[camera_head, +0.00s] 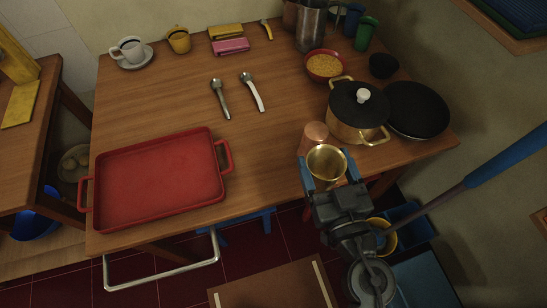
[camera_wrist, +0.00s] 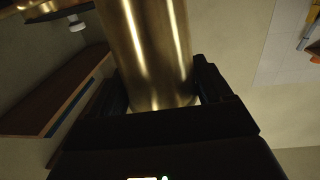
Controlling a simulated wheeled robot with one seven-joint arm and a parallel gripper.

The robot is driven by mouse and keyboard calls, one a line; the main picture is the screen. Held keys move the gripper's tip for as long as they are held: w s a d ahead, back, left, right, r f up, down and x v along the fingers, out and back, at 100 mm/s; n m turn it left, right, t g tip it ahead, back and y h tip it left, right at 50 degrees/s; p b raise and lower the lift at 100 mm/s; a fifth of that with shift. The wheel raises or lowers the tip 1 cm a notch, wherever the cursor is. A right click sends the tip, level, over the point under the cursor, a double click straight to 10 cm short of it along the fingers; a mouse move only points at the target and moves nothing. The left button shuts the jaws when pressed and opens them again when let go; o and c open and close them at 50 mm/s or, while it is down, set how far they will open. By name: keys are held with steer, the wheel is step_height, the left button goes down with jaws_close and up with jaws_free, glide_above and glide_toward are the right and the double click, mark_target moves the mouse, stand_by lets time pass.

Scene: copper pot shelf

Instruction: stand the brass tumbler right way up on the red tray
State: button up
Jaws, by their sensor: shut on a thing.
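The brass tumbler (camera_head: 326,163) is between the fingers of my gripper (camera_head: 327,172) near the table's front right edge, in the head view. Its open mouth faces up toward the head camera, showing its inside. In the wrist view the shiny brass tumbler (camera_wrist: 148,50) fills the space between the dark fingers of my gripper (camera_wrist: 155,100), which is shut on it. The red tray (camera_head: 158,180) lies at the table's front left, empty, with a handle at each end. It is well to the left of my gripper.
A lidded brass pot (camera_head: 357,112) and a black pan (camera_head: 416,109) are to the right. Two spoons (camera_head: 220,98) (camera_head: 252,92) lie mid-table. The wood between tray and tumbler is clear.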

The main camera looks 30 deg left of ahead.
steer(key=s+a+r+g+p, duration=0.1)
steer(key=s+a+r, duration=0.1)
steer(key=a+r, duration=0.25)
steer(key=w+a+f+y+b, duration=0.1)
steer(key=a+f+b, duration=0.3)
steer(key=a+f, duration=0.6)
steer(key=shift+w+a+f+n, duration=0.25)
steer(key=shift+a+f+n, duration=0.15)
steer(key=shift+f, duration=0.1)
stand_by(0.4)
steer(key=shift+f, duration=0.1)
steer(key=o, duration=1.1)
